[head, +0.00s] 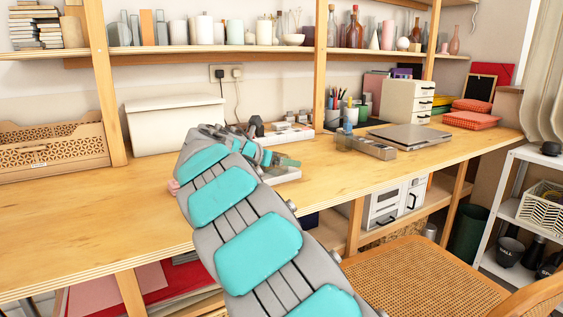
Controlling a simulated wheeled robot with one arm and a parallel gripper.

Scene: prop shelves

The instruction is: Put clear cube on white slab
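My gripper (270,158) is at the far end of my grey and teal arm, low over the desk and pointing right. A small greenish see-through block (288,163), likely the clear cube, shows right at its fingertips. I cannot tell whether the fingers hold it or are only beside it. A low white piece (285,176), perhaps the white slab, lies on the desk just below the gripper, partly hidden by my arm. I cannot tell whether the block touches it.
Behind the gripper is a white tray (284,137) with small items. A grey organiser (365,147) and a closed laptop (409,136) are to the right. A white box (174,124) stands at the back left. The wooden desk (90,215) is clear at left front. A wicker chair (420,275) is in front.

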